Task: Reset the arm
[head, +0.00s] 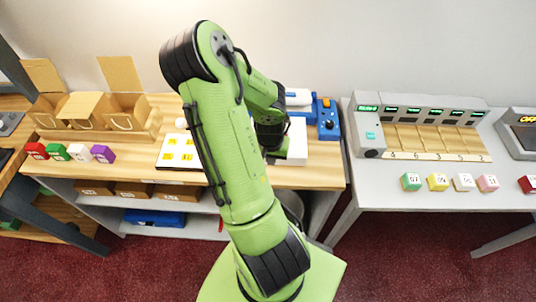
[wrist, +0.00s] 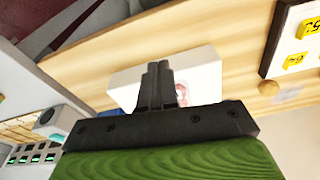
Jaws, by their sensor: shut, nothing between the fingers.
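My green arm stands in the middle of the head view, bent high at the elbow, its far end over the wooden counter (head: 325,178). In the wrist view my gripper (wrist: 157,84) has its two dark fingers together, with nothing between them. The fingers show in front of a white block-like thing (wrist: 125,86) on the counter; I cannot tell whether they touch it. In the head view the fingertips are hidden or too small to make out.
A white board with yellow tiles (head: 182,152) lies left of my arm. A blue device (head: 328,122) stands right of it. Red (head: 36,151), green, white and purple blocks sit at left by cardboard boxes (head: 88,108). A grey table (head: 400,195) at right holds numbered slots and coloured blocks.

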